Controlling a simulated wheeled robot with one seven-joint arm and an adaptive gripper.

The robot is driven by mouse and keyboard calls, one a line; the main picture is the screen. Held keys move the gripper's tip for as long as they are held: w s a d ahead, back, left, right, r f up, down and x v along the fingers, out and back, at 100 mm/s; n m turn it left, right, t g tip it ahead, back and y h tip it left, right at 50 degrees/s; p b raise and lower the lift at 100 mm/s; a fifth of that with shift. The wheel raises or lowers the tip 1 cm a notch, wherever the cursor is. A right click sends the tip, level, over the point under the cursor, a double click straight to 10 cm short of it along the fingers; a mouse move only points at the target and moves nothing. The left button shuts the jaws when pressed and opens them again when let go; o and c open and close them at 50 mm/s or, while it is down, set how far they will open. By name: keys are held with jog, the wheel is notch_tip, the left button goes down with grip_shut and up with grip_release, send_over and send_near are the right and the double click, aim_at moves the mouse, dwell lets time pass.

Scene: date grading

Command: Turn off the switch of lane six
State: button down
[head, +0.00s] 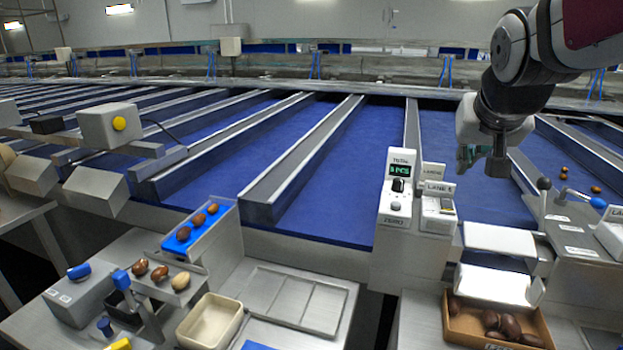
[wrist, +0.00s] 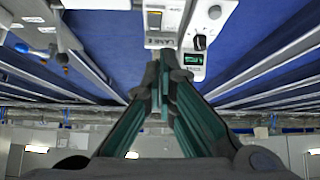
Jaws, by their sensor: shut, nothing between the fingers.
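The lane six switch box (head: 437,212) is a white unit with a "LANE 6" label and a small switch (head: 446,203) on its face. It stands right of the counter box (head: 396,190). In the wrist view the switch box (wrist: 155,18) shows upside down beyond the fingertips; I cannot tell which way the switch is set. My gripper (head: 480,163) is shut and empty, above and to the right of the switch box in the head view. In the wrist view its fingertips (wrist: 163,62) overlap the label's lower part, apparently apart from the box.
The counter box has a green display (head: 400,170), a black knob (head: 398,185) and a zero button. Right of the switch box are a white cover (head: 498,238) and a levered panel (head: 575,235). A brown tray (head: 465,331) holds dates. Blue lanes (head: 350,190) lie behind.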

jog(key=shift+m+h, duration=0.3)
jog(key=shift+m, duration=0.1)
jog(key=w+d, duration=0.1)
jog(key=w, duration=0.1)
jog(key=w+d, duration=0.2)
jog(key=shift+w+d+f+b, duration=0.15)
jog(key=shift+w+f+b, duration=0.05)
jog(key=shift+b, duration=0.2)
jog(key=b, duration=0.2)
send_over(449, 202)
notch_tip(449, 202, down, 7)
jog(key=shift+f, duration=0.1)
notch_tip(449, 202, down, 3)
jog(key=shift+f+b, duration=0.1)
jog(key=shift+b, duration=0.3)
jog(key=shift+f, duration=0.35)
jog(key=shift+w, duration=0.1)
